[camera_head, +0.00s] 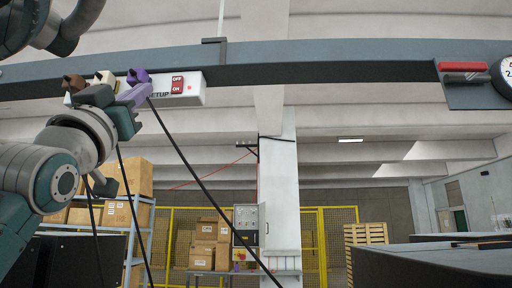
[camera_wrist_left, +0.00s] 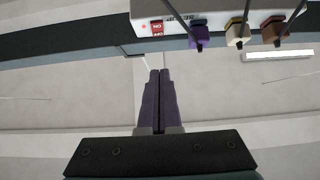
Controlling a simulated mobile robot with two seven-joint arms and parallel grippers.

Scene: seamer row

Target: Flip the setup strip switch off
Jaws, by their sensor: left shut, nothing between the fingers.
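The setup strip (camera_head: 194,95) is a white power strip on the dark overhead beam, with "SETUP" lettering partly hidden by my gripper. Its red switch (camera_head: 177,85) is marked OFF above and ON below; which side is pressed in I cannot tell. A small red light (camera_head: 190,88) glows beside it. My left gripper (camera_head: 143,90) is shut and empty, left of the switch in the head view. In the left wrist view, the closed fingertips (camera_wrist_left: 160,72) point toward the beam, apart from the switch (camera_wrist_left: 157,28). My right gripper is not in view.
Purple (camera_wrist_left: 200,36), cream (camera_wrist_left: 237,33) and brown (camera_wrist_left: 273,30) plugs sit in the strip, with dark cables hanging down. A red-handled lever (camera_head: 463,67) and a round gauge (camera_head: 505,77) are farther right on the beam (camera_head: 320,65). The beam between is clear.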

